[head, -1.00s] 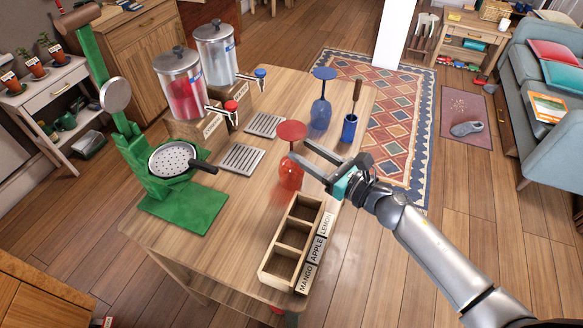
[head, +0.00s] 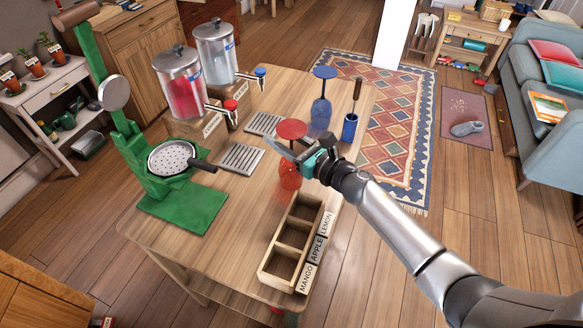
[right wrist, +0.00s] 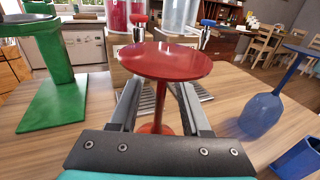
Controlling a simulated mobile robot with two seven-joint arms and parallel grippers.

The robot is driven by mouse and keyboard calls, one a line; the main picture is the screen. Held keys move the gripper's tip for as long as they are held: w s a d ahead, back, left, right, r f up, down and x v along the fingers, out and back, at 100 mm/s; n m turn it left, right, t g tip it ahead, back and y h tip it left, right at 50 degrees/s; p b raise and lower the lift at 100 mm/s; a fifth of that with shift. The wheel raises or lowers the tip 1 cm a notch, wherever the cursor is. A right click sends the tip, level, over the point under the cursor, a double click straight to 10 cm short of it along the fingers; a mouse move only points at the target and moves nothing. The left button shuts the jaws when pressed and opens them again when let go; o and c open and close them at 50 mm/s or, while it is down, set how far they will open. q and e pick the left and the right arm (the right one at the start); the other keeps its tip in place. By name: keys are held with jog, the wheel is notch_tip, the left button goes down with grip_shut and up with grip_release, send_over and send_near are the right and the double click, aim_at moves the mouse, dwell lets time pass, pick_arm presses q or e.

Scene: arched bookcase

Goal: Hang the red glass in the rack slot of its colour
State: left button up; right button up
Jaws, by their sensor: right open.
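The red glass (head: 291,175) stands upside down on the wooden table, its round foot on top and its bowl down; it also shows in the right wrist view (right wrist: 165,62). My right gripper (head: 292,152) is at the glass, just below the foot. In the right wrist view its two fingers (right wrist: 157,100) are apart, one on each side of the stem, under the foot. The foot hides part of the fingertips. A blue glass (head: 321,112) stands upside down farther back. I cannot make out a rack in these views. My left gripper is out of view.
A wooden box (head: 291,245) with compartments labelled mango, apple and lemon sits in front of the glass. Two drink dispensers (head: 182,90), a green press (head: 165,180), drip trays (head: 241,159) and a blue cup (head: 349,128) with a tool share the table (head: 225,245).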

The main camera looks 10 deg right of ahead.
grip_shut()
dwell(1.4)
